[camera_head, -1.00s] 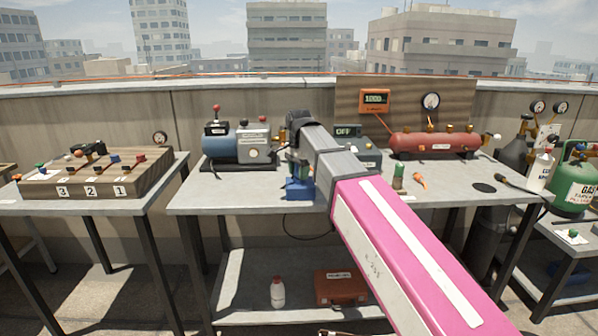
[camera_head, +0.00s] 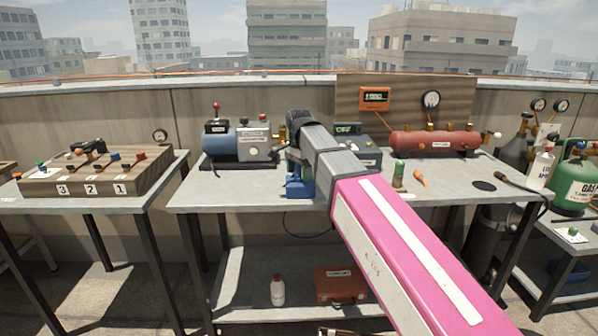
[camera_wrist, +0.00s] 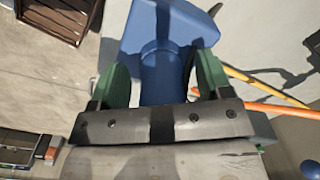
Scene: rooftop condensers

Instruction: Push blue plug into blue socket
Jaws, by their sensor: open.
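A blue block (camera_head: 299,188) sits near the front of the middle table, under my wrist. In the wrist view it shows as a blue body (camera_wrist: 165,32) with a round blue part (camera_wrist: 160,72) rising toward me. I cannot tell where plug ends and socket begins, or whether they are fully joined. My gripper (camera_wrist: 162,78) is open, with one green finger on each side of the round blue part. I cannot tell whether either finger touches it. In the head view my dark wrist hides part of this spot.
A blue-grey pump (camera_head: 235,140) stands behind to the left, and a red tank (camera_head: 436,143) to the right. A green cylinder (camera_head: 398,176) and a small orange item (camera_head: 420,179) lie on the table's right side. A wooden board (camera_head: 95,172) rests on the left table.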

